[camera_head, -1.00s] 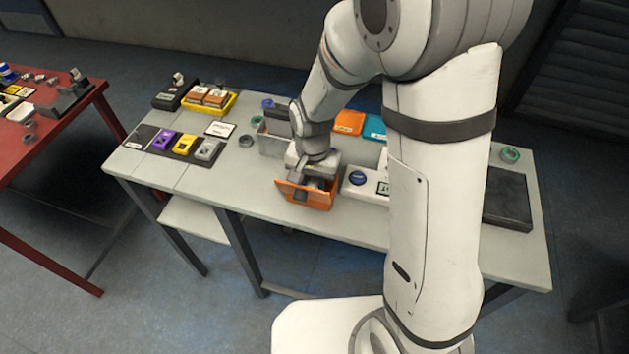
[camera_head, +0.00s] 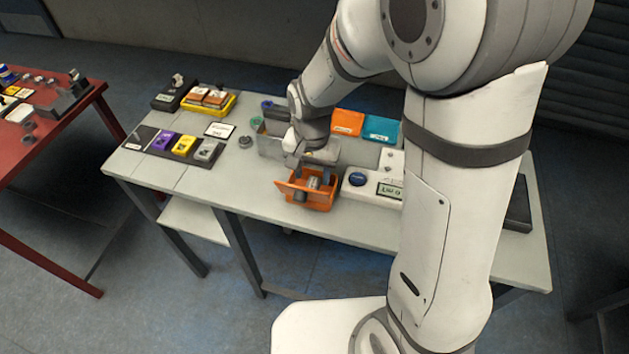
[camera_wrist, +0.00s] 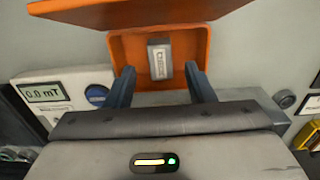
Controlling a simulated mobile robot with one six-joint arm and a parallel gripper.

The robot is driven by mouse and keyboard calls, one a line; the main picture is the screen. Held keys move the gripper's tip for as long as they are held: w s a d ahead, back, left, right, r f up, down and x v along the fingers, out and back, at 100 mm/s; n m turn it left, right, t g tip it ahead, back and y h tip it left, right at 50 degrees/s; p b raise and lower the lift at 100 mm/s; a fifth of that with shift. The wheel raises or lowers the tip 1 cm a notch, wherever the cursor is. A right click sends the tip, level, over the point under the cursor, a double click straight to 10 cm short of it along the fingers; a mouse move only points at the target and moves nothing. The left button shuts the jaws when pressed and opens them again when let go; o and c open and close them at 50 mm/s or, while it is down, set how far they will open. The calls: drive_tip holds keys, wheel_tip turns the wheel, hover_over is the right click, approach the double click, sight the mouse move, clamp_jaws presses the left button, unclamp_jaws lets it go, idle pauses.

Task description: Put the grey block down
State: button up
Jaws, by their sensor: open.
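The grey block (camera_wrist: 160,61) lies inside an open orange box (camera_wrist: 116,47) in the wrist view, with a pale printed label facing up. In the head view my gripper (camera_head: 312,175) is just above and behind the box.
A white meter (camera_head: 372,190) with a blue knob and a display stands right of the box. Orange and teal cases (camera_head: 380,129) lie behind. A dark tray with purple, yellow and grey items (camera_head: 183,146) is at the left. Bare tabletop lies left of the box.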

sight(312, 185)
wheel_tip(312, 185, up, 8)
drive_tip(key=s+d+r+n+t, duration=0.1)
drive_tip(key=s+d+r+n, duration=0.1)
drive_tip(key=s+d, duration=0.4)
drive_tip(key=s+d+r+n+t, duration=0.2)
drive_tip(key=s+d+r, duration=0.2)
drive_tip(key=s+d, duration=0.2)
drive_tip(key=shift+s+d, duration=0.25)
drive_tip(key=shift+d, duration=0.25)
drive_tip(key=shift+w, duration=0.1)
idle(0.3)
drive_tip(key=shift+c, duration=0.4)
